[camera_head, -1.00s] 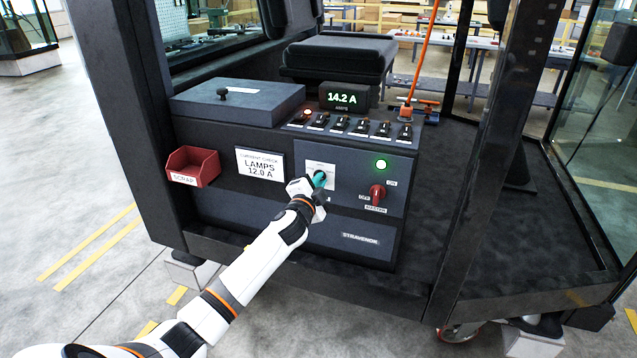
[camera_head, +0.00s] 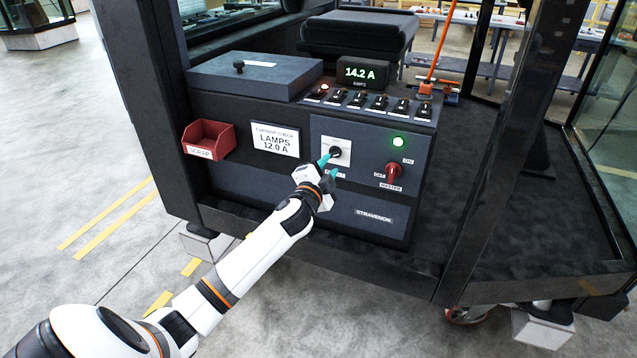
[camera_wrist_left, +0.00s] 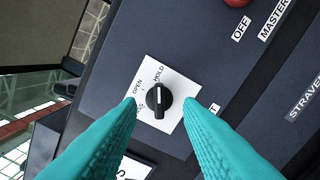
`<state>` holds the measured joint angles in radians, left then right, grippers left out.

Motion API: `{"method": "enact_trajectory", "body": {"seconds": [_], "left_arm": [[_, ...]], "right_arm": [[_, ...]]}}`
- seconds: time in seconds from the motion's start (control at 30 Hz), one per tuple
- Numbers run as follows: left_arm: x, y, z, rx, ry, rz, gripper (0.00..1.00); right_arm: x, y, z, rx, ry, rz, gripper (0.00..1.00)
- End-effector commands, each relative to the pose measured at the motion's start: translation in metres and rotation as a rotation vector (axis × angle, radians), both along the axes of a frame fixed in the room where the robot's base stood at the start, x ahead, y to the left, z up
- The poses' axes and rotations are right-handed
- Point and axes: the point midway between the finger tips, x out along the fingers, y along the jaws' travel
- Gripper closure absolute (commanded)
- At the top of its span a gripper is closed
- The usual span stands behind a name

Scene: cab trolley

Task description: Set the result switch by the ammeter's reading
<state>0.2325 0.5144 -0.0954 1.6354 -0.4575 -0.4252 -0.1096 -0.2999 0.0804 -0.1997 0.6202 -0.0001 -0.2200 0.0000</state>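The ammeter (camera_head: 363,73) on top of the console reads 14.2 A in green. The result switch (camera_head: 335,152) is a black knob on a white plate on the console's front. In the left wrist view the knob (camera_wrist_left: 158,99) has a white line that runs toward the HOLD label; OPEN is beside it, and a third label is partly hidden by a finger. My left gripper (camera_head: 329,167) is open, its teal fingers apart just in front of and below the knob; no grip on the knob shows. My right gripper is not in view.
A card (camera_head: 275,139) reads "CURRENT CHECK LAMPS 12.0 A". A red scrap bin (camera_head: 208,139) hangs left of it. The red master switch (camera_head: 394,171) sits right of the knob under a lit green lamp (camera_head: 398,142). Several toggle switches (camera_head: 379,102) line the console's top edge.

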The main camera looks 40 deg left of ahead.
Motion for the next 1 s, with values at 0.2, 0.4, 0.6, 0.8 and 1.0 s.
{"method": "enact_trajectory", "body": {"seconds": [0.2,0.4,0.6,0.8,1.0], "left_arm": [[-0.043,-0.011,-0.003,0.001,0.001,-0.002,0.67],[-0.065,-0.016,-0.001,0.002,0.001,0.000,0.67],[-0.070,-0.017,0.000,0.001,0.000,0.000,0.67],[-0.069,-0.017,0.000,0.001,0.000,0.000,0.67],[-0.069,-0.017,0.000,0.001,0.000,0.000,0.67]], "right_arm": [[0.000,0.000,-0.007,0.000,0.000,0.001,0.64],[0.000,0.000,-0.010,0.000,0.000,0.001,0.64],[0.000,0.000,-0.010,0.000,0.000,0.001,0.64],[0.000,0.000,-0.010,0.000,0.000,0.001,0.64],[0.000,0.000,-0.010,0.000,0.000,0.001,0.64]]}}
